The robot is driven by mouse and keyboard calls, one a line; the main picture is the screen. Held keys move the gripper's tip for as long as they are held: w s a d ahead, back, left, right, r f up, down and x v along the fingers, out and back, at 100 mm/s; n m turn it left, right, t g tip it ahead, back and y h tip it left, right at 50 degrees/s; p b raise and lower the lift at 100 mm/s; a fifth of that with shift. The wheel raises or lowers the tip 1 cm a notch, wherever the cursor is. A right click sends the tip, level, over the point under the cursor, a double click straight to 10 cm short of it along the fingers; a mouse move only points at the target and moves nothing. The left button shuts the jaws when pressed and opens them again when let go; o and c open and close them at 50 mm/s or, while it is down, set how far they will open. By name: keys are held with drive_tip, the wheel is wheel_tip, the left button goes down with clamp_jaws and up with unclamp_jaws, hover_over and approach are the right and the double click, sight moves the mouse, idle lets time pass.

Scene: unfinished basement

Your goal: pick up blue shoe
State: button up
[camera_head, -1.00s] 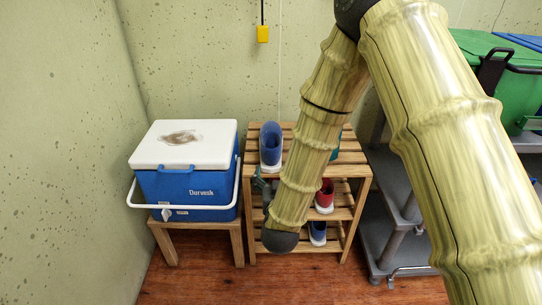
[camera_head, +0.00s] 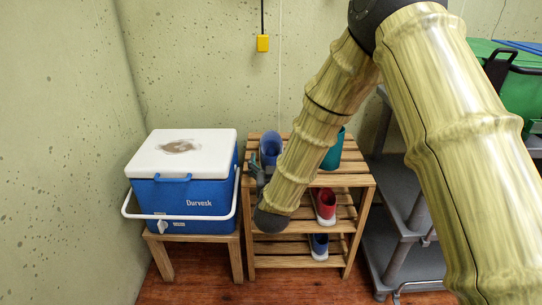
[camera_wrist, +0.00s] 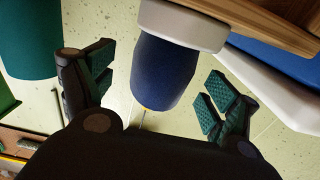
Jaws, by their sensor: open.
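A blue shoe (camera_head: 269,146) with a white sole stands on the slatted top of a wooden rack (camera_head: 351,171), partly hidden by my arm. In the wrist view the blue shoe (camera_wrist: 165,70) appears upside down, its blue upper between my two spread fingers and its white sole at the top of the picture. My gripper (camera_wrist: 158,88) is open, with gaps on both sides of the shoe. In the head view my gripper (camera_head: 258,170) is mostly hidden by the arm, just in front of the shoe. A second blue shoe (camera_head: 319,246) is on the bottom shelf.
A red shoe (camera_head: 325,205) is on the middle shelf. A blue and white cooler (camera_head: 190,190) on a wooden stool stands close on the left. A grey cart (camera_head: 405,190) stands at the right.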

sight(271, 156)
drive_tip(key=shift+w+b, duration=0.35)
drive_tip(key=shift+w, duration=1.2)
drive_tip(key=c, duration=1.4)
